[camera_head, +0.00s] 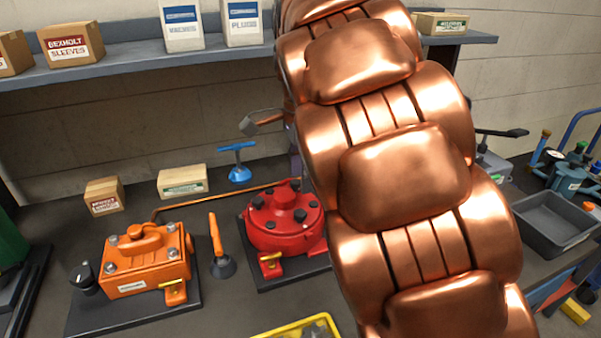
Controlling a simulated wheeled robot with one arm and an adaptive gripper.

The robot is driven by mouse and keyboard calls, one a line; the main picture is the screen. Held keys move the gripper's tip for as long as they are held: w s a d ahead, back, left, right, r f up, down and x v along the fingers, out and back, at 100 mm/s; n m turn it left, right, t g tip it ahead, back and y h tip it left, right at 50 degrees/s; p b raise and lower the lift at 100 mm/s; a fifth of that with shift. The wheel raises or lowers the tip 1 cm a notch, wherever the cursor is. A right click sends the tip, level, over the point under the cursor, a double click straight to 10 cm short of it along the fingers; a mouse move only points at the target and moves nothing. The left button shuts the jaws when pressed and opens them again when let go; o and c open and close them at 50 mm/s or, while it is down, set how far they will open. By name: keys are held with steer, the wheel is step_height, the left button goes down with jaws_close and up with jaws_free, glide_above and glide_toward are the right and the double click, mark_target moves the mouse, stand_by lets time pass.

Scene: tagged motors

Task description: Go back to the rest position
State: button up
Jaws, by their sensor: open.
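My copper-coloured arm fills the middle and right of the head view, running from the bottom edge up past the top. My gripper is not visible in this view. A red round motor (283,222) with black knobs sits on a dark base plate, left of my arm, which hides part of its right side. An orange motor (146,262) with grey bolts and a yellow tag bracket sits on another dark plate at the left.
A shelf (150,66) along the wall holds boxes. A blue T-handle tool (239,162), small cartons (182,181) and an orange-handled tool (218,247) stand around the motors. A grey tray (552,222) lies at right. A yellow bin (290,329) shows at the bottom edge.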

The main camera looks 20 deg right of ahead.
steer(key=s+f+n+p, duration=0.1)
steer(key=s+f+n, duration=0.3)
steer(key=s, duration=0.5)
steer(key=s+a+f+n+g, duration=0.1)
steer(key=s+f+n, duration=0.3)
steer(key=s+n, duration=0.4)
steer(key=s+f+n+p, duration=0.1)
steer(key=s+f+n, duration=0.4)
steer(key=s, duration=0.5)
steer(key=shift+s+a+n+g+p, duration=0.2)
steer(key=shift+a+n+g+p, duration=0.15)
steer(key=shift+n, duration=0.25)
steer(key=shift+d, duration=0.1)
